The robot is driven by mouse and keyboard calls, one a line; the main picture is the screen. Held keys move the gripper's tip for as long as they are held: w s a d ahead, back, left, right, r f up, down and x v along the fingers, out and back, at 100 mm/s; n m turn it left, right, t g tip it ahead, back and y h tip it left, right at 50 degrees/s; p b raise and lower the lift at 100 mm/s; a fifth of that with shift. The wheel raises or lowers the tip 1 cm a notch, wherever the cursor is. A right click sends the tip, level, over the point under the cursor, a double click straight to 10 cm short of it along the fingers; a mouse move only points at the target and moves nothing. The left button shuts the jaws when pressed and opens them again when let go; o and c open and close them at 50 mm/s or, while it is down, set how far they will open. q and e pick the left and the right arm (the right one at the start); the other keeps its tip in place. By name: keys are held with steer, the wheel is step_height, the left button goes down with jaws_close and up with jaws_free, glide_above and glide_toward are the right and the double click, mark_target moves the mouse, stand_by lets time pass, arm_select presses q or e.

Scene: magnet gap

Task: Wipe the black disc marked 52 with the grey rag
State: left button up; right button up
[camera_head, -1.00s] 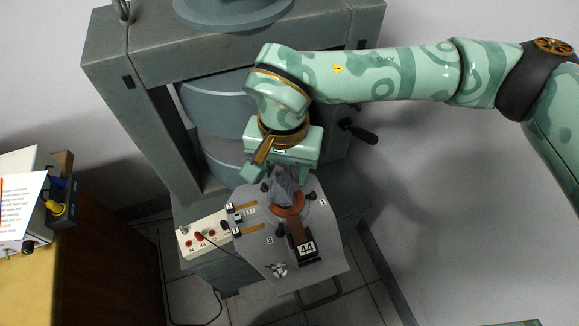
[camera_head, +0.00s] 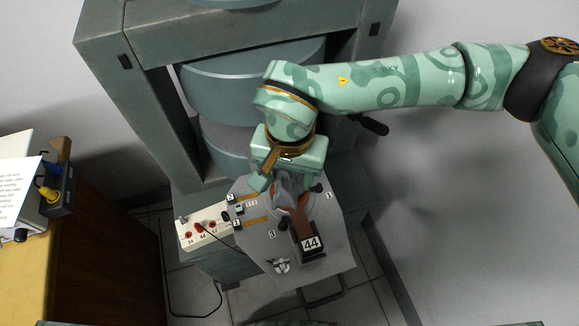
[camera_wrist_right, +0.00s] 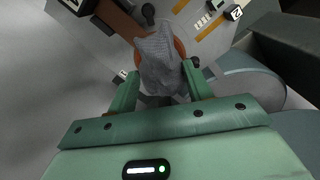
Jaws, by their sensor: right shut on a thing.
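My right gripper (camera_head: 286,175) is shut on the crumpled grey rag (camera_head: 288,191). It is over the back part of a light grey plate (camera_head: 325,240). The rag hangs over an orange-brown ring (camera_head: 274,194) and covers most of it. In the right wrist view the rag (camera_wrist_right: 160,62) sits between the two green fingers (camera_wrist_right: 160,85), with the ring (camera_wrist_right: 180,48) showing around it. I see no disc that reads 52; what lies under the rag is hidden. My left gripper is not in view.
A brown bar with a black block marked 44 (camera_head: 311,244) lies on the plate. A white box with red sockets (camera_head: 203,228) stands at the left. Large grey cylinders (camera_head: 250,85) in a heavy frame (camera_head: 145,110) rise behind. A wooden bench (camera_head: 40,285) is far left.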

steer(key=shift+f, duration=0.4)
stand_by(0.8)
steer(key=shift+w+d+b, duration=0.15)
steer(key=shift+w+b, duration=0.2)
steer(key=shift+w, duration=0.35)
steer(key=shift+r, duration=0.1)
steer(key=shift+s, duration=0.1)
steer(key=shift+s+a+p, duration=0.2)
steer(key=shift+s+p, duration=0.05)
steer(key=shift+s, duration=0.45)
steer(key=shift+s+a+p, duration=0.15)
steer(key=shift+s+p, duration=0.1)
steer(key=shift+s, duration=0.4)
steer(key=shift+w, duration=0.1)
